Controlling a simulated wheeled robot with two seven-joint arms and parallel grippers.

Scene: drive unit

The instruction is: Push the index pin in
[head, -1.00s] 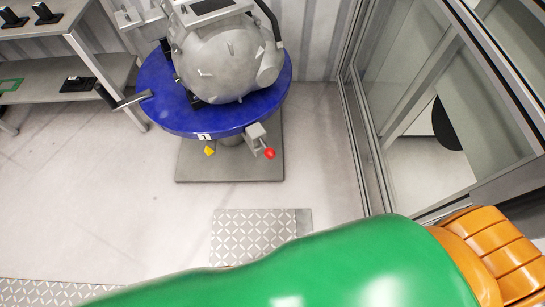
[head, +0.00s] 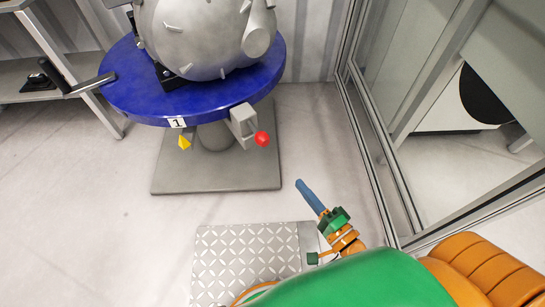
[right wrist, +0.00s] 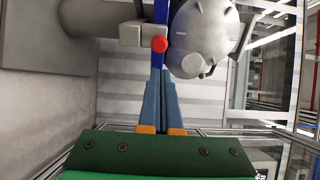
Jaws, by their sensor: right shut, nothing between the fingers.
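The index pin shows as a red ball knob (head: 262,139) on a grey bracket (head: 241,121) at the rim of the blue round table (head: 210,100). In the right wrist view the red knob (right wrist: 159,43) lies just beyond the fingertips, with the bracket (right wrist: 132,34) beside it. My right gripper (head: 303,186) is below and to the right of the knob in the head view, apart from it. Its blue fingers are together and empty, also in the right wrist view (right wrist: 162,75). How far the pin sits in its bracket cannot be told. My left gripper is not in view.
A grey rounded housing (head: 205,40) sits on the blue table, which has a black handle (head: 92,85), a "1" label (head: 177,122) and a yellow pointer (head: 184,142). A glass-panelled frame (head: 375,130) stands at right. A tread plate (head: 245,265) lies on the floor.

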